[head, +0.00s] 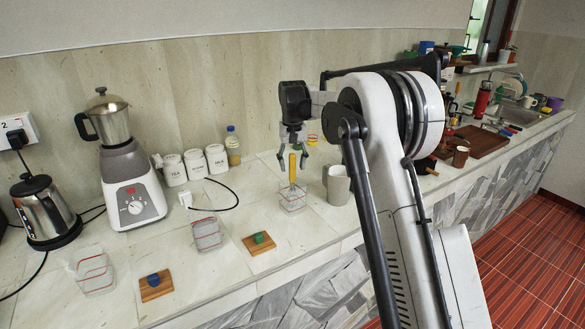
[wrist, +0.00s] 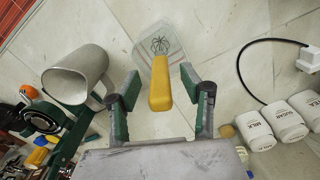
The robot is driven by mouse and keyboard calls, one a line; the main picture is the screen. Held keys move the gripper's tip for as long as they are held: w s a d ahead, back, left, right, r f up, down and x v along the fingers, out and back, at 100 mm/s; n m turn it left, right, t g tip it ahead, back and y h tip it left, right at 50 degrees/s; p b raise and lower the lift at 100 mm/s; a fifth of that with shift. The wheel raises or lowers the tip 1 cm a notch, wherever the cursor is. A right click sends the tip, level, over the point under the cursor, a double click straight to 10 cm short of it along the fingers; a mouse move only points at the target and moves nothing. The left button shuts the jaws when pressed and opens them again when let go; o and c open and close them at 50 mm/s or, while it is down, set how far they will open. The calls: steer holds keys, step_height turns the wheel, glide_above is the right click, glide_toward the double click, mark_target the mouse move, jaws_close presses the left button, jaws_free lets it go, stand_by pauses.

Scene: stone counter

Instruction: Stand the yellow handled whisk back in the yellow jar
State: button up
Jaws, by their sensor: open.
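The whisk has a yellow handle (head: 292,168) and stands upright, handle up, in a clear square jar with red lines (head: 292,201). In the wrist view the yellow handle (wrist: 160,88) points toward me, and its dark wires (wrist: 160,45) lie inside the clear jar (wrist: 145,62). My gripper (head: 293,157) is open above the jar, pointing down. In the wrist view its fingers (wrist: 162,82) are on either side of the handle, with gaps showing on both sides. I see no plainly yellow jar.
A grey mug (head: 338,185) stands close right of the jar. White canisters (head: 194,164) and a blender (head: 130,185) stand behind.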

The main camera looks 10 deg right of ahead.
step_height(320, 180, up, 11)
steer(key=shift+f, duration=0.2)
stand_by(0.6)
steer(key=shift+s, duration=0.1)
steer(key=shift+s+r, duration=0.25)
steer(key=shift+r, duration=0.05)
steer(key=s+r+t, duration=0.2)
steer(key=s+r, duration=0.2)
steer(key=s, duration=0.8)
steer(key=s+r+t, duration=0.2)
steer(key=s+r, duration=0.1)
steer(key=s, duration=1)
steer(key=s+f+t, duration=0.1)
steer(key=s+f, duration=0.5)
steer(key=s, duration=0.5)
steer(key=s+f+t, duration=0.2)
steer(key=s+f, duration=0.4)
steer(key=s, duration=0.5)
steer(key=shift+s+f+b, duration=0.35)
steer(key=shift+s+b, duration=0.05)
steer(key=shift+b, duration=0.05)
